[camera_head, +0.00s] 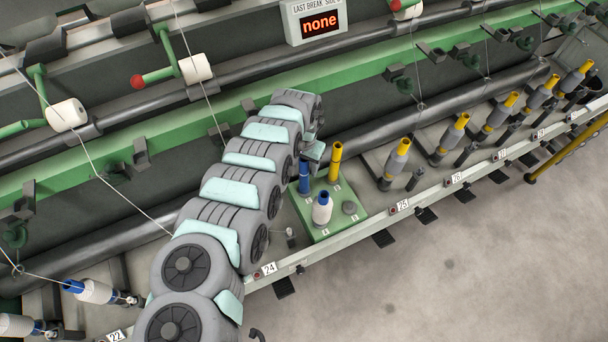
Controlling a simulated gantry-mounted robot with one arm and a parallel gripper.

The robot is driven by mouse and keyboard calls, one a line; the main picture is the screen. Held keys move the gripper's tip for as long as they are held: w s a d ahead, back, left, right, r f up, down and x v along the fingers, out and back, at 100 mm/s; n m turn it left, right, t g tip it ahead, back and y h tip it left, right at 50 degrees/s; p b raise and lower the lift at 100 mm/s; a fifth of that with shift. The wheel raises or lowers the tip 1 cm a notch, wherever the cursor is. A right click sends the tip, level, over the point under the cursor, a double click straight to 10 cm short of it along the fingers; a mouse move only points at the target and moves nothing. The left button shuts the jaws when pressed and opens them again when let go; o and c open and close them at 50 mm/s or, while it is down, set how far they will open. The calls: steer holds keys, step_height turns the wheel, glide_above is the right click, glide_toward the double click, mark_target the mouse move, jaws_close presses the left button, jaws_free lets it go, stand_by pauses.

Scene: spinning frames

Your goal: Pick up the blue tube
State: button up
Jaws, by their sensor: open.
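The blue tube (304,182) stands upright at the back left of a green tray (322,233). My arm comes from the bottom left and bends down at its far end. My gripper (310,160) is at the top of the blue tube, partly hidden by my arm's last links. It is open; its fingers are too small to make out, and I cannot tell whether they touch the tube.
On the tray, a yellow tube (335,162) stands close right of the gripper, and a white bobbin with a blue top (321,210) stands in front. A grey peg (349,208) is at right. Several yellow-topped grey bobbins (397,162) line the rail. The floor at lower right is clear.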

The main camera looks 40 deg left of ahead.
steer(key=shift+f, duration=0.25)
steer(key=shift+c, duration=0.4)
jaws_close()
stand_by(0.4)
